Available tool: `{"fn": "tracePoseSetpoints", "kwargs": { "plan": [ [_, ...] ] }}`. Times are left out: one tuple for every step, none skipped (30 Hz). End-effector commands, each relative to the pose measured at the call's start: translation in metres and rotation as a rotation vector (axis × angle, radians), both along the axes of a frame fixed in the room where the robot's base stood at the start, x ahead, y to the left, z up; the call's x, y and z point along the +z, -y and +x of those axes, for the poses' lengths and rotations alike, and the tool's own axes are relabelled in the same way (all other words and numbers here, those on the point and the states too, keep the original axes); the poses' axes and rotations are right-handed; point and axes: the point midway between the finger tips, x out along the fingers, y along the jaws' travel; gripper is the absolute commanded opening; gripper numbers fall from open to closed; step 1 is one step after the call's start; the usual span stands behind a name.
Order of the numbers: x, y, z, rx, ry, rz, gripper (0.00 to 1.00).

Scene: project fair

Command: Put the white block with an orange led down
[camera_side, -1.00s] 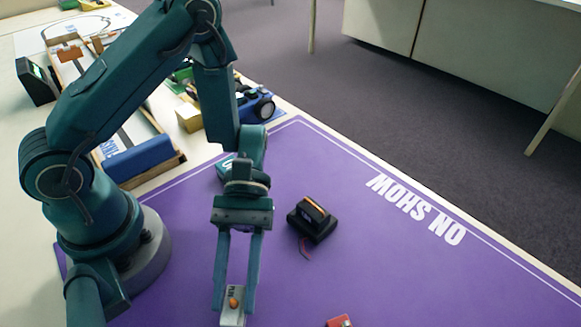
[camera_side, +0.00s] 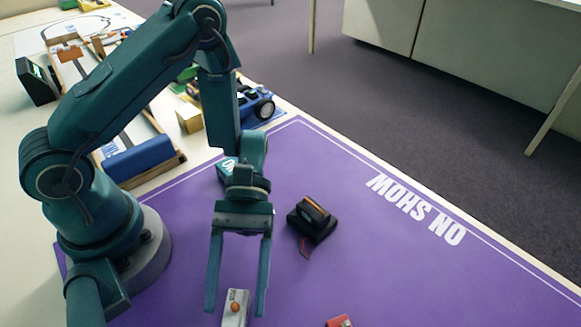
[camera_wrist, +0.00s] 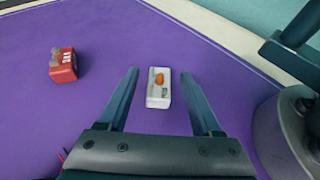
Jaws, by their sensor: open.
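The white block (camera_side: 235,309) with an orange LED on top lies on the purple mat (camera_side: 400,270), near the bottom of the side view. It also shows in the wrist view (camera_wrist: 159,90), lying between and slightly beyond my fingertips. My gripper (camera_side: 237,311) is open, with a finger on each side of the block and a visible gap to both. In the wrist view my gripper (camera_wrist: 160,74) has its fingers spread wide and holds nothing.
A red block (camera_side: 339,321) lies on the mat to the right; it is at the left in the wrist view (camera_wrist: 63,65). A black module (camera_side: 312,219) with an orange part and a teal block (camera_side: 227,170) stand farther back. The mat's right side is clear.

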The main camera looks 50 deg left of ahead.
Motion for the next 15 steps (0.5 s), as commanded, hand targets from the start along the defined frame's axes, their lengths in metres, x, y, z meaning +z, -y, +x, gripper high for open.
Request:
{"fn": "tracePoseSetpoints", "kwargs": {
  "plan": [
    [0.002, -0.003, 0.005, 0.005, 0.004, -0.001, 0.66],
    [0.003, -0.005, 0.007, 0.005, 0.004, -0.002, 0.66],
    [0.005, -0.009, 0.012, 0.006, 0.006, -0.004, 0.66],
    [0.007, -0.013, 0.016, 0.007, 0.006, -0.003, 0.66],
    [0.010, -0.017, 0.019, 0.007, 0.007, -0.002, 0.66],
    [0.012, -0.023, 0.025, 0.008, 0.008, 0.001, 0.66],
    [0.015, -0.027, 0.029, 0.007, 0.009, -0.001, 0.66],
    [0.018, -0.031, 0.034, 0.008, 0.008, -0.002, 0.66],
    [0.021, -0.037, 0.040, 0.007, 0.008, -0.001, 0.66],
    [0.024, -0.043, 0.043, 0.007, 0.008, 0.002, 0.66],
    [0.025, -0.046, 0.047, 0.006, 0.007, 0.000, 0.66],
    [0.028, -0.050, 0.052, 0.005, 0.007, -0.001, 0.66],
    [0.030, -0.054, 0.055, 0.005, 0.006, 0.000, 0.66],
    [0.033, -0.057, 0.058, 0.005, 0.005, 0.001, 0.66],
    [0.035, -0.062, 0.062, 0.004, 0.005, 0.002, 0.66]
  ]
}}
